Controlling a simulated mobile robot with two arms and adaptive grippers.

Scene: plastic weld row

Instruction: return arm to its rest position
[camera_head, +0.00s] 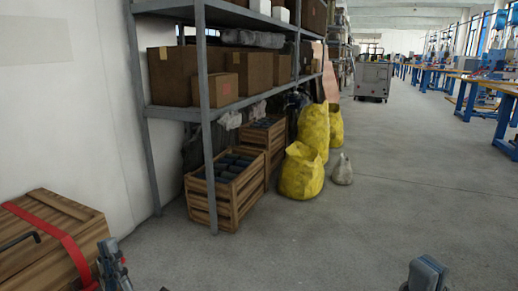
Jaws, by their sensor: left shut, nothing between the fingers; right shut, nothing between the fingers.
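My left gripper (113,268) shows at the bottom left edge of the head view, beside a wooden crate. It is shut and empty. My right gripper (426,274) shows at the bottom right edge, over bare floor. It is shut and empty, and only its upper part is in view. Most of both arms lies below the picture.
The wooden crate (40,262) with a red strap stands close at the left. A metal shelf rack (205,120) holds cardboard boxes, with wooden crates of dark rolls below. Yellow sacks (302,172) stand beside it. The concrete floor (400,190) in the middle is clear.

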